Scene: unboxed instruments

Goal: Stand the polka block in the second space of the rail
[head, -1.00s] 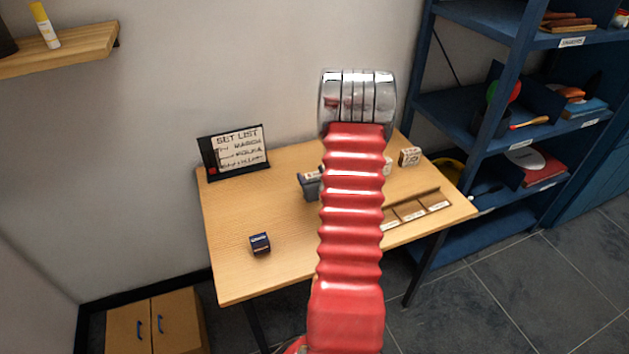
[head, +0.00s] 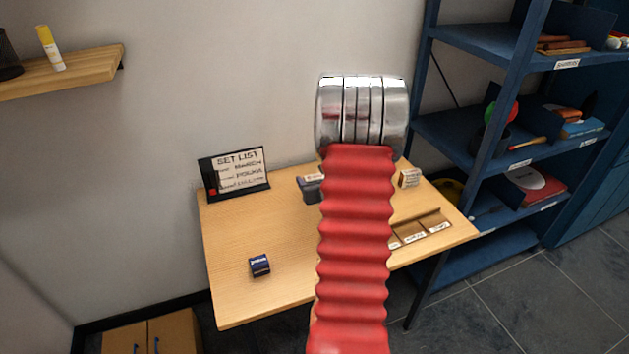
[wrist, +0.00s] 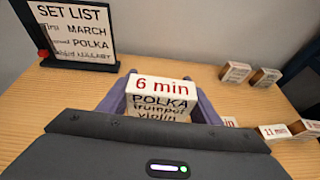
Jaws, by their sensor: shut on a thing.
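The polka block (wrist: 160,97) is white, with "6 min" in red on top and "POLKA, trumpet, violin" on its face. My gripper (wrist: 160,100) is shut on it, a grey-purple finger at each side. In the head view my gripper (head: 310,190) shows in part, left of my red arm, over the middle of the desk. The rail (head: 428,219) is a brown wooden strip with labelled spaces at the desk's right front; my arm hides its left end. The spaces in sight look empty.
The set list board (head: 236,172) stands at the back left, with POLKA on its second line. A pale block (head: 410,178) stands behind the rail; the wrist view shows two blocks there. A dark blue box (head: 260,265) sits front left. Blue shelves (head: 470,135) stand right.

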